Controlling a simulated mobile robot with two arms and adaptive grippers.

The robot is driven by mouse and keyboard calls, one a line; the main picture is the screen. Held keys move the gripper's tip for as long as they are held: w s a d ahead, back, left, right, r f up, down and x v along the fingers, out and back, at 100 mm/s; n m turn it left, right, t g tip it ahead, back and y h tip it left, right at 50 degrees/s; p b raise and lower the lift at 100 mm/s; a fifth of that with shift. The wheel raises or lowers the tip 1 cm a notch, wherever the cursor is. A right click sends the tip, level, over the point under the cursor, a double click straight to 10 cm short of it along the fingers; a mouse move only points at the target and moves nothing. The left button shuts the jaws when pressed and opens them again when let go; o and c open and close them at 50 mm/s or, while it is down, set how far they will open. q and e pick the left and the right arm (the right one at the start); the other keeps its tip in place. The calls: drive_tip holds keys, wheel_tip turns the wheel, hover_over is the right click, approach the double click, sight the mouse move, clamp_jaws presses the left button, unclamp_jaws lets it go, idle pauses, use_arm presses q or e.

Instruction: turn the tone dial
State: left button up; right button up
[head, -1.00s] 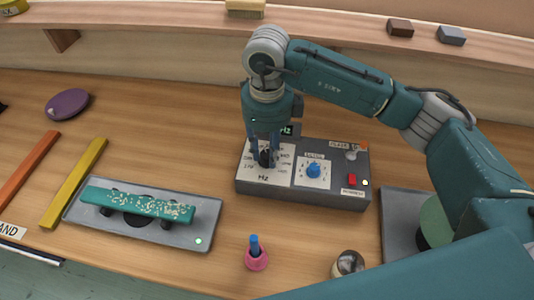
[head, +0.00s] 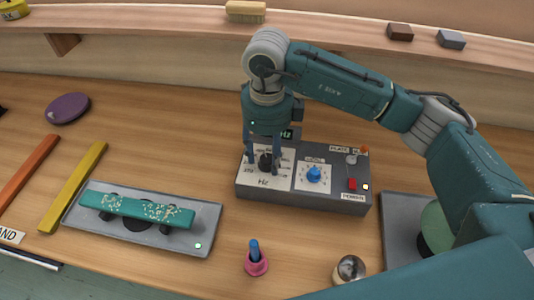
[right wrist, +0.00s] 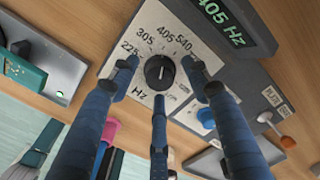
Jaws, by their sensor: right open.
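The tone dial (head: 265,162) is a black round knob on a white plate marked in Hz, at the left of a grey control box (head: 330,205). In the right wrist view the dial (right wrist: 159,72) shows whole, with marks such as 225, 305, 405 and 540 around it. The display (right wrist: 228,16) reads 405 Hz. My right gripper (head: 264,167) is open, its three fingers spread around the dial and apart from it in the right wrist view. My left gripper is not in view.
A blue knob (head: 314,174), a small lever and a red switch (head: 352,184) sit right of the dial. A teal bar (head: 137,207) lies on a grey plate at left. A pink holder (head: 256,264) and a metal ball (head: 349,268) stand in front.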

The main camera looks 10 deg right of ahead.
sight(267, 158)
wheel_tip(267, 158, up, 12)
idle(0.4)
drive_tip(key=shift+f, duration=0.15)
idle(1.4)
